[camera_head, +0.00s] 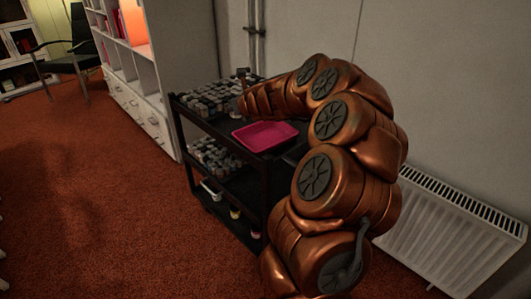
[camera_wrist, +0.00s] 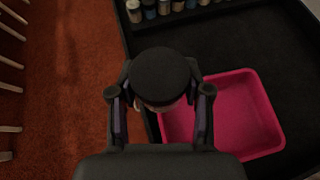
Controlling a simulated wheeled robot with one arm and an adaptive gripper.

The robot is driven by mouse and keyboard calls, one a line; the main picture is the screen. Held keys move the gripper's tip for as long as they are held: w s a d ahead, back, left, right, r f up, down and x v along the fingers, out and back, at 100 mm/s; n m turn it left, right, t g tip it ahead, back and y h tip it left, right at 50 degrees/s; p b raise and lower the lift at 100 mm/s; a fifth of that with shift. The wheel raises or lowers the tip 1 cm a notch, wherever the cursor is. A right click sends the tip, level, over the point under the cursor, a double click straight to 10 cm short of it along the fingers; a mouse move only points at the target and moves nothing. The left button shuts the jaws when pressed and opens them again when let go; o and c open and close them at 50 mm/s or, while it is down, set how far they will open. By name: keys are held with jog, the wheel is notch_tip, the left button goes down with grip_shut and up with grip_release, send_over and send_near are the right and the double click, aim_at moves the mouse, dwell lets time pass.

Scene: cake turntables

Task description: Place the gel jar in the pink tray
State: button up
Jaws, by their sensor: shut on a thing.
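The pink tray (camera_head: 265,136) lies on the top shelf of a black cart in the head view. It also shows in the wrist view (camera_wrist: 250,120), right of and partly under my gripper. In the wrist view my gripper (camera_wrist: 160,95) is shut on the gel jar (camera_wrist: 160,72), which shows a round black lid. The jar is held above the tray's left edge, near the cart's edge. The jar's lower body is mostly hidden. In the head view my gripper (camera_head: 242,78) is small, above the cart, and the jar cannot be made out clearly.
The black cart (camera_head: 185,112) holds many small jars (camera_head: 208,97) at the back of its top shelf and more on the shelf below. A white radiator (camera_head: 450,235) stands against the wall at right. A bookcase (camera_head: 135,70) stands behind left. Open red carpet (camera_head: 90,200) lies at left.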

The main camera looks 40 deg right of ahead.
jog(key=b, duration=0.5)
send_over(266, 139)
notch_tip(266, 139, down, 2)
jog(key=shift+n+y, duration=0.4)
jog(key=shift+a+f+b, duration=0.15)
jog(key=shift+f+b, duration=2.1)
jog(key=shift+f, duration=2.5)
jog(key=shift+f, duration=0.15)
jog(key=o, duration=1.2)
jog(key=shift+r, duration=0.25)
jog(key=p+v, duration=0.3)
jog(key=v, duration=0.7)
jog(key=shift+s, duration=0.3)
jog(key=shift+s+a+r+p, duration=0.15)
jog(key=shift+s+r+p, duration=0.15)
jog(key=shift+s, duration=0.3)
